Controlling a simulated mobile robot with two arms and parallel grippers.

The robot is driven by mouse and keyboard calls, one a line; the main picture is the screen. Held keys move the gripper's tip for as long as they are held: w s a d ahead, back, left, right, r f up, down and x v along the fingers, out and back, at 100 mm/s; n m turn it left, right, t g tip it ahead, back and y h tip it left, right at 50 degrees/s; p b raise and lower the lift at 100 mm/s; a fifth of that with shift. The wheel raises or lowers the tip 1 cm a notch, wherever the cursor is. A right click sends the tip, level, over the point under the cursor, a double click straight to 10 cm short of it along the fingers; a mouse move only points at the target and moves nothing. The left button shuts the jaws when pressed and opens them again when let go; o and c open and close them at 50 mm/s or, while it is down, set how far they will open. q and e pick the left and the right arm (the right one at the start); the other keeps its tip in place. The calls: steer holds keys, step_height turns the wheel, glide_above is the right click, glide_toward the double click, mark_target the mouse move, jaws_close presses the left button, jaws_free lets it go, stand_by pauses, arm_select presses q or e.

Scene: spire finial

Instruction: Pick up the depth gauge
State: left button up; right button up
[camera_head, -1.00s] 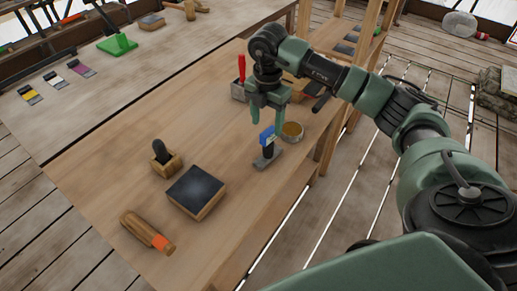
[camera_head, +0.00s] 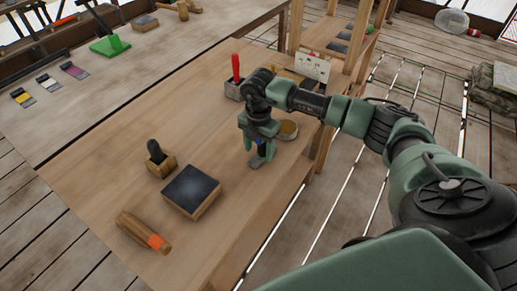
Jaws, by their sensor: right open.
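The depth gauge (camera_head: 256,162) stands upright near the right edge of the wooden bench (camera_head: 125,150). Its grey base shows below my right gripper, and a bit of its blue upper part shows between the fingers; the rest is hidden. My right gripper (camera_head: 258,152) points down, open, with its green fingers around the gauge's upper part. I cannot tell whether they touch it. My left gripper is not in view.
A round tin (camera_head: 288,129) stands close to the right of the gripper. A dark-topped block (camera_head: 191,191), a wooden holder with a dark tool (camera_head: 160,160) and an orange-ended wooden tool (camera_head: 143,231) lie left of it. A red-handled tool (camera_head: 236,68) stands behind.

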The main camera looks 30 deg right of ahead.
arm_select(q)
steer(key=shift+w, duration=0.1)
arm_select(e)
steer(key=shift+c, duration=0.4)
jaws_close()
steer(key=shift+r, duration=0.1)
